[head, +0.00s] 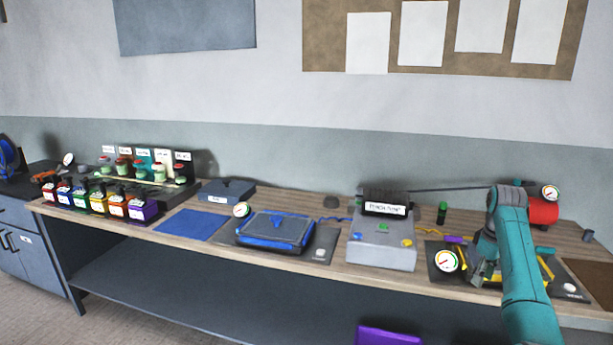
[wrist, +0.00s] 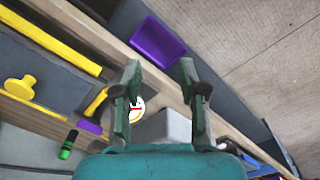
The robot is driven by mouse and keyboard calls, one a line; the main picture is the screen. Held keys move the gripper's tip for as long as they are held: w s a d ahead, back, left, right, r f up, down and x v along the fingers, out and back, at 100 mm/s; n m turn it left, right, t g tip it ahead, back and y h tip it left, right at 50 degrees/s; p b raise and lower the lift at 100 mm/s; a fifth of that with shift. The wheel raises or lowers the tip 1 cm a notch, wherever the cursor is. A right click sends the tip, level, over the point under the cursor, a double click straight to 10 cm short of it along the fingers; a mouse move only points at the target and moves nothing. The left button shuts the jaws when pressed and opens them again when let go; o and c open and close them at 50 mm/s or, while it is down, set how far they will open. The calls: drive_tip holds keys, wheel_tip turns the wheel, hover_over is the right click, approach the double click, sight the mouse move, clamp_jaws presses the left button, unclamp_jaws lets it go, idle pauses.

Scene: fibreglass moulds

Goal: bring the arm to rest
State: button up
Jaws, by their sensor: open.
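My teal arm reaches up along the right side of the head view and bends down at its top. My gripper (head: 481,273) hangs over the right-hand station of the bench, close to a black mat with yellow parts (head: 546,268). In the wrist view my gripper (wrist: 160,72) has its two fingers spread apart, with nothing held between them. Behind the fingers show the bench edge, a white dial gauge (wrist: 137,108) and a grey box (wrist: 168,127). The arm hides part of the right station.
The grey box with a black labelled top (head: 380,248) stands left of my gripper. A dial gauge (head: 446,261) and a green bottle (head: 442,213) are close by. A red cylinder (head: 543,211) is behind the arm. A purple bin (head: 388,336) sits low in front of the bench.

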drive_tip(key=s+a+f+m+t+h, duration=0.1)
drive_tip(key=s+a+f+t, duration=0.3)
drive_tip(key=f, duration=1)
drive_tip(key=s+a+f+g, duration=0.15)
drive_tip(key=a+f, duration=0.45)
drive_tip(key=f, duration=0.9)
drive_tip(key=s+a+f+m+t, duration=0.1)
drive_tip(key=s+a+f, duration=0.25)
drive_tip(key=s, duration=0.25)
drive_tip(key=s+a+f+t, duration=0.2)
drive_tip(key=s+a+f, duration=0.1)
drive_tip(key=s+f, duration=0.3)
drive_tip(key=s+a+f+m+t, duration=0.1)
drive_tip(key=s+a+f, duration=0.2)
drive_tip(key=s, duration=0.4)
drive_tip(key=s+a+r+m+t, duration=0.15)
drive_tip(key=s+a+r, duration=0.25)
drive_tip(key=s, duration=0.8)
drive_tip(key=s+a+r+t, duration=0.3)
drive_tip(key=s+r, duration=0.1)
drive_tip(key=s, duration=0.8)
drive_tip(key=s+a+r+t, duration=0.1)
drive_tip(key=s+r, duration=0.6)
drive_tip(key=r, duration=0.4)
drive_tip(key=s+a+r+m+t+y, duration=0.1)
drive_tip(key=s+r+t, duration=0.1)
drive_tip(key=s+r, duration=0.6)
wheel_tip(320, 180, up, 3)
drive_tip(key=shift+a+f, duration=0.1)
drive_tip(key=shift+a, duration=0.2)
